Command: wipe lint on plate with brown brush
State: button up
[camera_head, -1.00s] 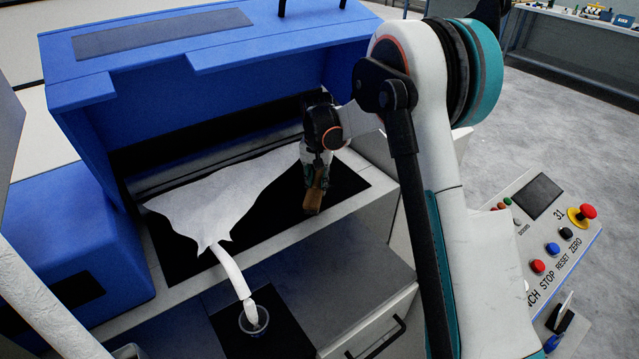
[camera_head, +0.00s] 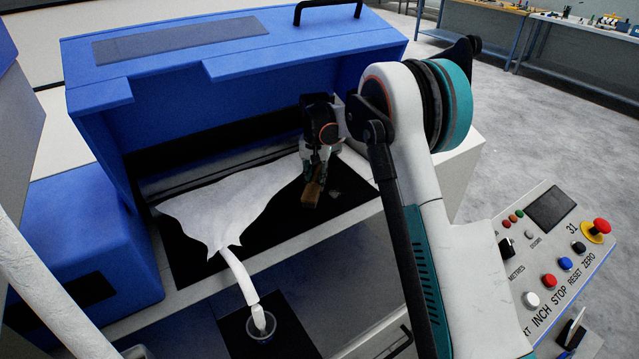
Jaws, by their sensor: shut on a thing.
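My gripper (camera_head: 317,170) is shut on the brown brush (camera_head: 311,195) and points down over the right part of the black plate (camera_head: 272,222). The brush hangs with its lower end at or just above the plate; I cannot tell if it touches. A small pale grey patch, apparently lint (camera_head: 335,193), shows on the plate just right of the brush. A white fibre web (camera_head: 215,205) covers the plate's left part and narrows to a strand at the front.
A blue hood (camera_head: 235,65) overhangs the plate from behind. The white strand (camera_head: 240,275) runs down into a round can (camera_head: 261,326). A control panel (camera_head: 555,250) with buttons stands at the right. A bench (camera_head: 570,35) is at the far back right.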

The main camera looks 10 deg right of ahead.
jog(key=shift+w+a+r+p, duration=0.1)
jog(key=shift+w+a, duration=0.15)
jog(key=shift+w, duration=0.4)
jog(key=shift+w+a+f+p, duration=0.1)
jog(key=shift+w+a, duration=0.2)
jog(key=shift+w, duration=0.3)
jog(key=shift+w+a+r+p, duration=0.1)
jog(key=shift+w+a, duration=0.15)
jog(key=shift+w, duration=0.4)
jog(key=shift+r+p, duration=1.55)
jog(key=shift+r, duration=1.45)
notch_tip(320, 180, up, 3)
jog(key=shift+p, duration=0.85)
jog(key=shift+s, duration=0.1)
